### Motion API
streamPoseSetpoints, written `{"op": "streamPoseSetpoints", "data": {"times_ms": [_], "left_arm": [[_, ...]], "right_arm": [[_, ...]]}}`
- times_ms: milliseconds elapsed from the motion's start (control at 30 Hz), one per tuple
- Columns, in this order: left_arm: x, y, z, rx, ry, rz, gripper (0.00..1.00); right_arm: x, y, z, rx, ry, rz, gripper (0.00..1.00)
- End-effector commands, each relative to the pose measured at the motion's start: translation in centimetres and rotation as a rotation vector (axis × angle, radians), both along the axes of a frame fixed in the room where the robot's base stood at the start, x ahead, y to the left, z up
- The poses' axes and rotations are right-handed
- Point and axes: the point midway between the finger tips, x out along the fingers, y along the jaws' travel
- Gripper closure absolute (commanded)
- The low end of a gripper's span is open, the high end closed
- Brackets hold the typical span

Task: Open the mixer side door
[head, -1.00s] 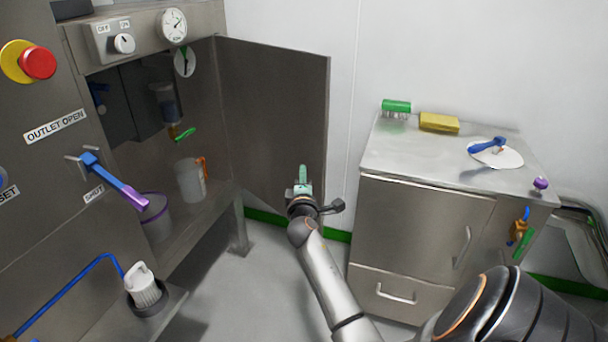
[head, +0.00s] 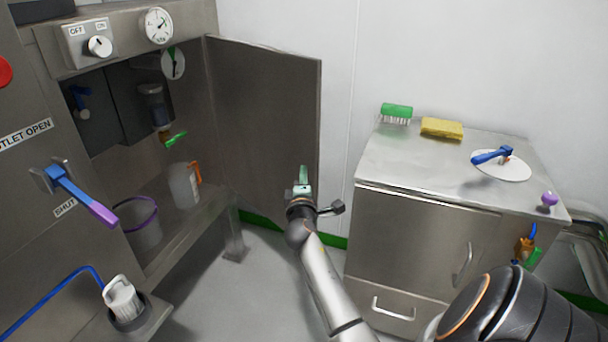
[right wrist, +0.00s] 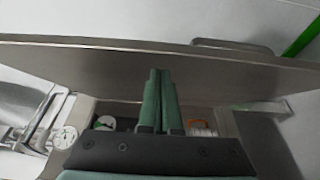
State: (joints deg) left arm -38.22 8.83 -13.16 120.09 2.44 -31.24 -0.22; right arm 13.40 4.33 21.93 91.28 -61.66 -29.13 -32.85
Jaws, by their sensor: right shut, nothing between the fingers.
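The mixer side door (head: 268,125) is a grey metal panel, swung wide open from its hinge edge beside the gauges. The open compartment shows to its left. My right gripper (head: 303,178) is shut and empty, in front of the door's inner face near its free edge. In the right wrist view the shut green fingers (right wrist: 160,95) point at the door panel (right wrist: 90,70), which crosses the view. A bar handle (right wrist: 232,45) shows beyond its upper edge. I cannot tell whether the fingertips touch the door. My left gripper is out of view.
The compartment holds a clear jug (head: 184,186) and a purple-rimmed bucket (head: 138,222). A blue and purple outlet lever (head: 78,192) sticks out at left. A steel cabinet (head: 420,235) stands right of the door, with a brush (head: 397,112) and sponge (head: 442,128) on top. Floor shows between.

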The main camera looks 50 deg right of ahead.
Motion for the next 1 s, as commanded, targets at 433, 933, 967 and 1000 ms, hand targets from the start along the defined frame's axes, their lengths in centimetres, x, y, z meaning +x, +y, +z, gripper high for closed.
{"op": "streamPoseSetpoints", "data": {"times_ms": [433, 933, 967, 1000], "left_arm": [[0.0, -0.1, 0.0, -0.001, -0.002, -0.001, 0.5], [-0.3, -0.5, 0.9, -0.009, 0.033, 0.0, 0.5], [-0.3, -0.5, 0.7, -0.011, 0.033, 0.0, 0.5], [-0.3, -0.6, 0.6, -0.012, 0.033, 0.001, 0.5]], "right_arm": [[0.0, 0.1, 0.0, 0.0, 0.0, 0.0, 1.0], [-0.2, -8.2, 0.0, -0.007, 0.004, 0.123, 1.0], [-0.2, -8.9, -0.1, -0.005, 0.004, 0.124, 1.0], [-0.1, -9.7, -0.2, -0.005, 0.004, 0.124, 1.0]]}}
